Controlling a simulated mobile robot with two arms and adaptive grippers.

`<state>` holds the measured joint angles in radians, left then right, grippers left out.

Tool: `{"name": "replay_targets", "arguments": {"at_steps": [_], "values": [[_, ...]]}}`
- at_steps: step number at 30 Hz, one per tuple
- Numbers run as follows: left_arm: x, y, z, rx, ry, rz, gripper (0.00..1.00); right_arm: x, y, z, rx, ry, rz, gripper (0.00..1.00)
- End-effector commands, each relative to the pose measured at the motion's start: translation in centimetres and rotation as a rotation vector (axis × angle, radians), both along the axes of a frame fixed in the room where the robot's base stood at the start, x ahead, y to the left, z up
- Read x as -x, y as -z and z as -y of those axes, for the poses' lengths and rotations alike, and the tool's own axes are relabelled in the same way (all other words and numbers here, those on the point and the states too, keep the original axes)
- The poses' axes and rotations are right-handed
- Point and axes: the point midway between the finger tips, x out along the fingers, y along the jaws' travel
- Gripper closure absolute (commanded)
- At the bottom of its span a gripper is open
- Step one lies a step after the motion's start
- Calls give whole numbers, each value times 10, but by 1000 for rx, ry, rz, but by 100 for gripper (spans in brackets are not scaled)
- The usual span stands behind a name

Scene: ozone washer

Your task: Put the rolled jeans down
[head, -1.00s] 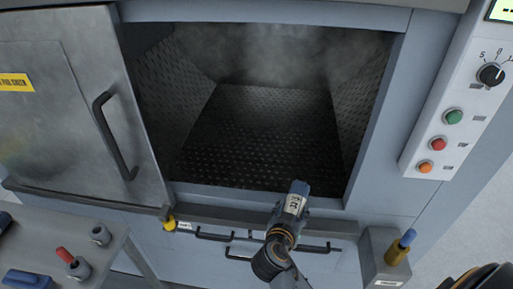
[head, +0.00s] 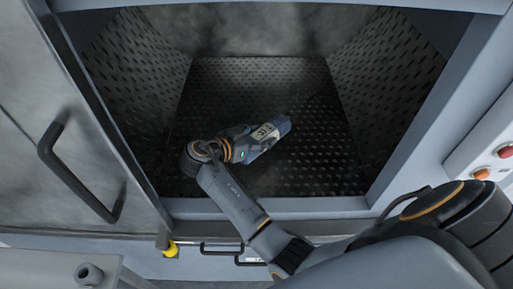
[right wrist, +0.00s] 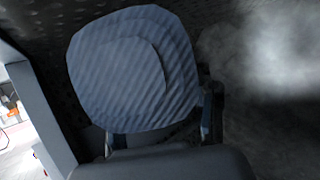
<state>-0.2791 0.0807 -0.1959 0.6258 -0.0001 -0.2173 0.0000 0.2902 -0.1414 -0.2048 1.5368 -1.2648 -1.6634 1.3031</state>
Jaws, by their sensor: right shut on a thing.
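The rolled jeans (head: 270,132) are a small blue roll with a pale printed band. They are inside the dark washer chamber (head: 330,165), above or near its perforated floor; I cannot tell whether they touch it. My right gripper (head: 243,145) is shut on them, with the arm reaching in through the front opening. In the right wrist view the end of the jeans roll (right wrist: 135,65) fills the upper middle, and the right gripper (right wrist: 160,140) is partly hidden behind and below it. My left gripper is not in view.
The washer's metal door (head: 60,130) with a dark handle stands open at the left. The front sill (head: 330,208) runs below the opening. Perforated walls slope down on both sides. The chamber floor around the jeans is clear. A control panel (head: 490,165) is at the right.

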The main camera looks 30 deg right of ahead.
Motion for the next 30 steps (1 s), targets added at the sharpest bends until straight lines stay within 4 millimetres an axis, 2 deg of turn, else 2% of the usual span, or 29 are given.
{"name": "replay_targets", "arguments": {"at_steps": [1,3,7,11,15,18,22,26,27,30], "values": [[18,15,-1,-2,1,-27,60,0,16,0,3,-3,0,91],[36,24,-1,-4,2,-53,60,-1,30,0,4,-3,1,91],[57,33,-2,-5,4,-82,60,-1,44,0,2,-3,3,91],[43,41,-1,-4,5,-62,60,-1,58,0,2,-4,2,91],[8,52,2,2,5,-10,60,-1,78,0,2,-5,3,91],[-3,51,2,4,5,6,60,-1,79,0,2,-5,4,91],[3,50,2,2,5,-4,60,-1,78,0,1,-4,3,91],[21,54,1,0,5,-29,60,-1,81,0,1,-4,3,91],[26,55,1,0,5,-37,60,0,82,0,0,-4,1,42],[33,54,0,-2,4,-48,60,0,81,0,0,-4,1,22]]}}
